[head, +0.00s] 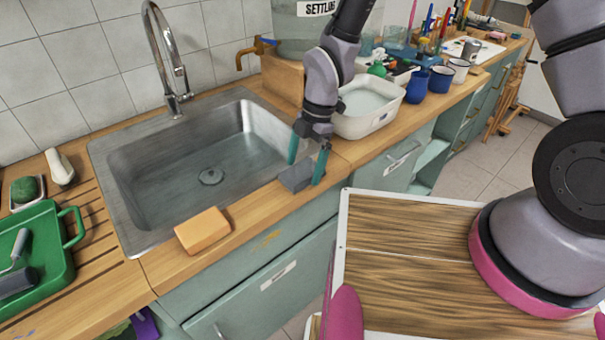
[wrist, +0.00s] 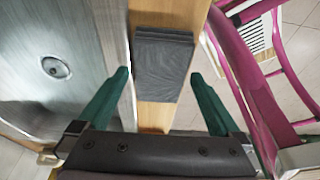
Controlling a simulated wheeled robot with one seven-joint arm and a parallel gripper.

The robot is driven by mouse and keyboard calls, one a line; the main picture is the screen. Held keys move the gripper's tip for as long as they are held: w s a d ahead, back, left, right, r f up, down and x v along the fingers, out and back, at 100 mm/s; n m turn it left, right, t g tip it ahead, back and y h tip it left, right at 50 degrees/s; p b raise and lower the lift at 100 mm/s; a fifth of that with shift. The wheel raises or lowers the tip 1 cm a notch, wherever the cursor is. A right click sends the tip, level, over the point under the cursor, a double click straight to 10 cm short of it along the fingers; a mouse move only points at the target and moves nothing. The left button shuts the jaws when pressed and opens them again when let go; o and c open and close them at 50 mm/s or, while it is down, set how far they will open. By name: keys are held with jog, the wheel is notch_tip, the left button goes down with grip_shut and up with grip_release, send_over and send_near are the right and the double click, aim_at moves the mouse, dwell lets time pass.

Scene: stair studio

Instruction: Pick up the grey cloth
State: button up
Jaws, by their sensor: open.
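The grey cloth (head: 297,177) is a small folded dark grey pad lying on the wooden counter's front strip, at the right front corner of the sink. It also shows in the wrist view (wrist: 163,66), flat and just ahead of the fingers. My gripper (head: 308,165) is above it, pointing down, with its green fingers apart, one on each side of the cloth in the head view. In the wrist view my gripper (wrist: 161,92) is open and nothing is held between the fingers. Whether a finger touches the cloth cannot be told.
The steel sink (head: 130,190) lies left of the cloth. An orange sponge (head: 203,231) lies on the front strip. A white basin (head: 368,106) and blue mugs (head: 440,82) stand behind to the right. A green tray (head: 48,250) is at far left. The counter's front edge is close.

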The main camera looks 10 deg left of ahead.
aim_at(304, 169)
jog(key=shift+f, duration=0.1)
jog(key=c, duration=1.3)
notch_tip(304, 169, up, 10)
